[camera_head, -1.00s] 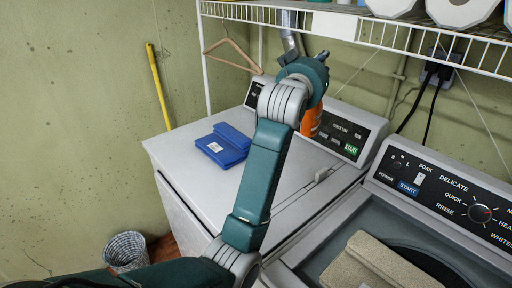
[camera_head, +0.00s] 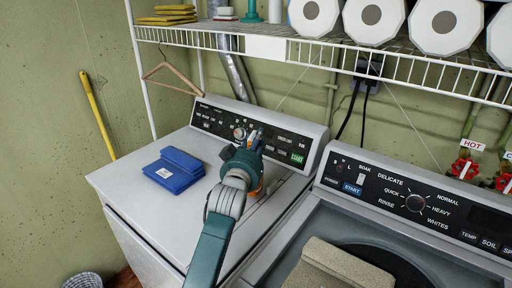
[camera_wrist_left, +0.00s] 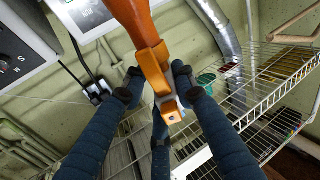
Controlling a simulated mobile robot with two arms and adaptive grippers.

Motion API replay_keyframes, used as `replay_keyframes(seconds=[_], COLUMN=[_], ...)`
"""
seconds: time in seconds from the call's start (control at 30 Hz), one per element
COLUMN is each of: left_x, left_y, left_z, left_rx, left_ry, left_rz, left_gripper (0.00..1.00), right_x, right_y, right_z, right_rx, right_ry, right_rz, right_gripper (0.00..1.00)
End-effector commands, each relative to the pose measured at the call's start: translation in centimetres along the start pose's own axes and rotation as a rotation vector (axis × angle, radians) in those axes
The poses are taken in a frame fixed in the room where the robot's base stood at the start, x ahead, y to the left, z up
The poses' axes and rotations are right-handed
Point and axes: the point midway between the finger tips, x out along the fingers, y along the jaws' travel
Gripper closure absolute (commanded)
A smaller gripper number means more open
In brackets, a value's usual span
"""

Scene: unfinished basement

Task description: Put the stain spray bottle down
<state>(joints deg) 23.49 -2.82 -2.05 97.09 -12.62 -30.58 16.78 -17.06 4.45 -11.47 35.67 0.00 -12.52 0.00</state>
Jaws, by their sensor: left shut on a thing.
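The stain spray bottle is orange; in the wrist view (camera_wrist_left: 152,62) it lies between the dark blue fingers of my left gripper (camera_wrist_left: 157,84), which is shut on it. In the head view my left gripper (camera_head: 247,153) is over the back right part of the left machine's white top (camera_head: 205,150), in front of its control panel. Only a small orange part of the bottle (camera_head: 260,189) shows there, beside and below the gripper. The gripper hides the rest, and I cannot tell whether its base touches the top. My right gripper is not in view.
Blue folded cloths or cases (camera_head: 174,171) lie on the left of the white top. A beige folded towel (camera_head: 340,268) lies on the right machine (camera_head: 290,232). A wire shelf (camera_head: 300,50) with paper rolls (camera_head: 376,16) runs above. The top's front left is clear.

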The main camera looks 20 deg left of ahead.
Motion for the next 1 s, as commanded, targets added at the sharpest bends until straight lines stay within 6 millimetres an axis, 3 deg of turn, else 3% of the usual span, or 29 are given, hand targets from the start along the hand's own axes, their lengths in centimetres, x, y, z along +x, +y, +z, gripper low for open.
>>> replay_keyframes(seconds=[0.2, 0.53, 0.57, 0.63, 1.0], left_x=[0.0, 0.0, 0.0, 0.0, -0.2], left_y=[-0.3, -0.3, -0.4, -0.4, -0.3], left_z=[2.2, 2.5, 2.8, 2.8, 2.6], left_rx=[0.001, 0.000, 0.000, 0.000, 0.000], left_ry=[0.005, 0.005, -0.002, -0.002, -0.001], left_rz=[0.001, 0.001, 0.000, 0.000, 0.000], left_gripper=[1.00, 1.00, 0.69, 0.55, 0.52], right_x=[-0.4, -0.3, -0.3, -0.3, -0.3], right_y=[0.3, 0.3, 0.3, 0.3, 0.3], right_z=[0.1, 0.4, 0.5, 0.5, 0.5], right_rx=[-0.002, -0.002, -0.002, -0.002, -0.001], right_ry=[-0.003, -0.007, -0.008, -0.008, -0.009], right_rz=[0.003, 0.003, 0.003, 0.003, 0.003], right_gripper=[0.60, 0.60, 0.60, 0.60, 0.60])
